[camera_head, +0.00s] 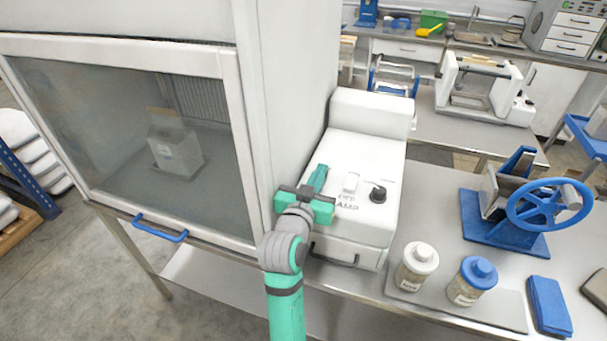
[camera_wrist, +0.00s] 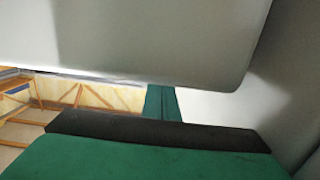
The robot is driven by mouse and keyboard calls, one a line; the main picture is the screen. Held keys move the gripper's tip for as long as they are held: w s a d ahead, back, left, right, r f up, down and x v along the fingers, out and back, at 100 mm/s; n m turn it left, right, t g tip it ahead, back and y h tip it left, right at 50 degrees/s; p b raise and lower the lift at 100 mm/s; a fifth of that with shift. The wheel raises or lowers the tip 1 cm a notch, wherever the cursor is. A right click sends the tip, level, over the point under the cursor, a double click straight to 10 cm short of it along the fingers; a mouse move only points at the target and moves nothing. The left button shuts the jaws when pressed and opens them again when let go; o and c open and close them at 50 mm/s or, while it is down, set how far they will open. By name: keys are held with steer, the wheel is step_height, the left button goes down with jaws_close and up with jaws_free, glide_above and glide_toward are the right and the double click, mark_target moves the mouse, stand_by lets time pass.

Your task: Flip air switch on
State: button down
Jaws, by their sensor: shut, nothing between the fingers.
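A white control box (camera_head: 355,160) stands beside the large white cabinet. On its sloped top are a small pale raised switch (camera_head: 351,182), a black round knob (camera_head: 378,194) and dark lettering that seems to include "OFF". My gripper (camera_head: 318,176) is over the left part of this top, left of the pale switch, with its green fingers together and empty. I cannot tell whether the fingers touch the box. In the wrist view the closed green fingers (camera_wrist: 163,103) show below a large pale surface (camera_wrist: 140,35); the switch does not show there.
The cabinet (camera_head: 285,100) rises close on the left, with a glass front (camera_head: 135,140) and blue handle (camera_head: 160,229). A dark handle (camera_head: 335,258) is on the box front. A white-lidded jar (camera_head: 417,265), a blue-lidded jar (camera_head: 473,280) and a blue handwheel device (camera_head: 520,205) stand right.

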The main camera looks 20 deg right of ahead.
steer(key=shift+d+f, duration=0.35)
steer(key=shift+s+a, duration=0.1)
steer(key=shift+s+a+f, duration=0.15)
steer(key=r+v, duration=0.1)
steer(key=v, duration=0.9)
steer(key=shift+a, duration=0.35)
steer(key=shift+s+r, duration=0.1)
steer(key=shift+r, duration=0.05)
steer(key=shift+s+a+r+t+h, duration=0.1)
steer(key=shift+s+r+t+h, duration=0.5)
steer(key=shift+r+t+h, duration=0.25)
